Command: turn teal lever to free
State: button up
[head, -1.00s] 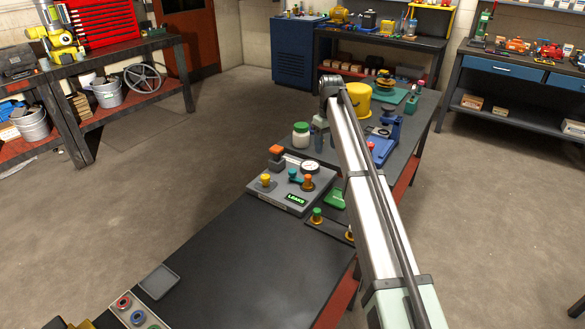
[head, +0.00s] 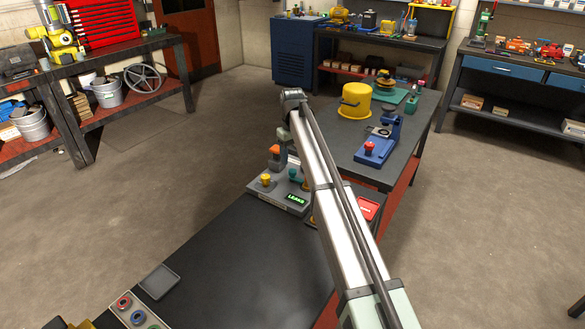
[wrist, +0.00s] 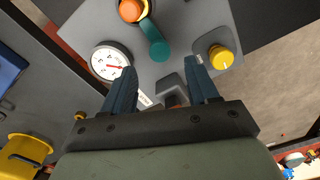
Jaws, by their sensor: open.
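The teal lever (wrist: 155,42) shows in the wrist view as a rounded arm ending beside an orange knob (wrist: 130,9) with a yellow collar. It sits on a grey panel (wrist: 185,25). In the head view the teal lever (head: 295,174) is partly visible on the panel beside my arm. My gripper (wrist: 163,80) is open over the panel, its two dark blue fingers apart and off the lever, which lies ahead of the fingertips. A dark grey block (wrist: 172,92) shows between the fingers. In the head view my arm hides part of the panel.
A white gauge (wrist: 110,62) lies left of the lever and a yellow knob (wrist: 220,57) right of it. An orange-topped part (head: 275,151) stands at the panel's back. A green-lettered display (head: 296,198) reads LEAKS. The bench (head: 235,260) in front is mostly clear.

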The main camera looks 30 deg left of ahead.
aim_at(293, 170)
jog(key=shift+f, duration=2.8)
jog(key=c, duration=1)
jog(key=shift+c, duration=0.2)
